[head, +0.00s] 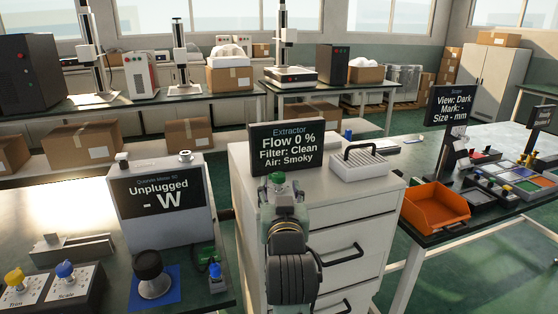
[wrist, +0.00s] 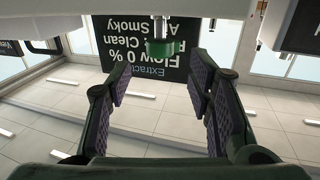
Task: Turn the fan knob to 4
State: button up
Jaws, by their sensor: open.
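The extractor's dark sign (head: 287,146) reads "Flow 0 %, Filter: Clean, Air: Smoky". It shows upside down in the wrist view (wrist: 120,38). A short green knob (wrist: 160,46) stands in front of the sign on a pale surface; no scale or number on it can be read. A green cap, apparently the same knob, shows in the head view (head: 277,177) just above my arm. My gripper (wrist: 161,76) is open and empty, with its padded fingers spread wide. The knob lies beyond the fingertips, roughly midway between them. My arm hides most of the area below the knob.
A white slotted box (head: 360,166) with a black handle sits on the drawer cabinet (head: 350,215), right of the sign. An "Unplugged" meter (head: 163,205) stands on the left bench. An orange bin (head: 435,207) is on the right bench. Green floor shows between the benches.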

aim_at(280, 178)
jog(key=w, duration=0.5)
jog(key=shift+w+a+p, duration=0.15)
jog(key=shift+w+p, duration=0.2)
jog(key=shift+p, duration=0.05)
jog(key=c, duration=1)
